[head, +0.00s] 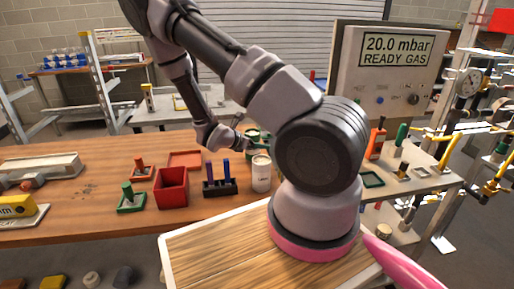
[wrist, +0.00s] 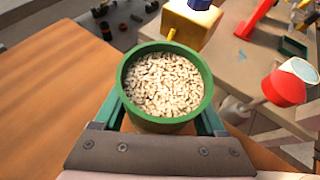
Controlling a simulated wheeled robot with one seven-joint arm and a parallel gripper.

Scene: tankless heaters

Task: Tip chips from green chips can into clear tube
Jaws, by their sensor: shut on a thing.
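The green chips can (wrist: 166,124) is upright in the wrist view, its open mouth facing the camera. It is full of pale chips (wrist: 165,85). My gripper (wrist: 162,112) is shut on the can, one green-grey finger on each side. In the head view a bit of green (head: 254,135), probably the can, shows beyond the white tin, mostly hidden by my arm. I cannot make out the clear tube surely in either view.
On the wooden bench stand a white tin (head: 261,174), a dark rack with blue pegs (head: 220,187), a red box (head: 172,188) and a green-handled block (head: 130,201). In the wrist view, a red-banded cylinder (wrist: 284,88) lies right of the can.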

